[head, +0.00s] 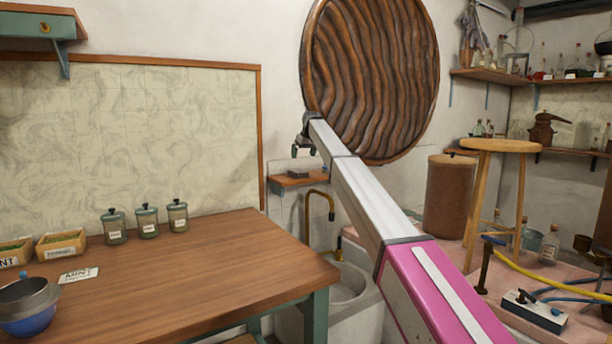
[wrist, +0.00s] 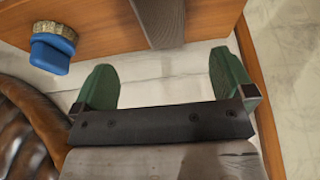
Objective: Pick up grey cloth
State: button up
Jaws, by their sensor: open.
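A folded, dark grey flat thing (head: 298,174) lies on the small wooden wall shelf (head: 290,184) above the basin; it looks like the grey cloth, but is too small to be sure. In the wrist view a grey strip (wrist: 160,20) lies on the shelf wood (wrist: 110,30), cut off by the top edge, just beyond the gap between the fingers. My gripper (head: 303,150) is above the shelf, near the wall. In the wrist view its green fingers (wrist: 165,80) are spread apart with nothing between them.
A blue and brass object (wrist: 53,46) sits on the shelf beside the grey strip. A ridged brown disc (head: 370,75) hangs close to my arm; the framed board (head: 130,140) is left. A brass tap (head: 328,205) and basin (head: 350,285) are below. Jars (head: 147,221) stand on the table (head: 200,265).

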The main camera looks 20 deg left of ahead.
send_over(298, 171)
jog(key=s+d, duration=0.2)
jog(key=f, duration=0.4)
jog(key=shift+w+d+f, duration=0.1)
jog(key=shift+w+f, duration=0.1)
jog(key=shift+f, duration=0.05)
jog(key=shift+a+x, duration=0.1)
jog(key=shift+x, duration=1.3)
jog(key=shift+a+x, duration=0.15)
jog(key=shift+x, duration=1.25)
jog(key=shift+r, duration=0.15)
jog(key=c, duration=1)
jog(key=shift+c, duration=0.2)
jog(key=shift+r, duration=0.55)
jog(key=r, duration=0.3)
jog(key=shift+s+a+r, duration=0.15)
jog(key=shift+s+r, duration=0.1)
jog(key=shift+s, duration=0.05)
jog(key=s+a+r, duration=0.5)
jog(key=s+r, duration=0.1)
jog(key=s, duration=0.3)
jog(key=shift+s+r, duration=0.25)
jog(key=shift+s, duration=0.1)
